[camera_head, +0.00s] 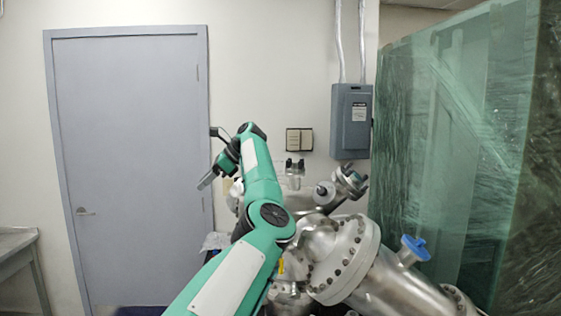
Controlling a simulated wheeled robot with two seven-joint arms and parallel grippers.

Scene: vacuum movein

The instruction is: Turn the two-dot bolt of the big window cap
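The steel vacuum chamber (385,290) stands at the lower middle right in the head view. Its large round flange (352,262) has a ring of several dark bolts around its rim. I cannot tell whether this flange is the big window cap. No two-dot mark on any bolt can be made out. My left arm rises from the bottom and crosses in front of the chamber's left side. My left gripper (208,180) is up and left of the flange, well apart from it, in front of the door side. Its fingers are too small to read. My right gripper is out of view.
Smaller steel ports (342,187) stick up above the flange. A blue-capped port (414,248) juts out at right. A plastic-wrapped green panel (450,150) stands at right. A grey door (130,160) and a grey electrical box (351,121) are behind. A table edge (18,240) shows at far left.

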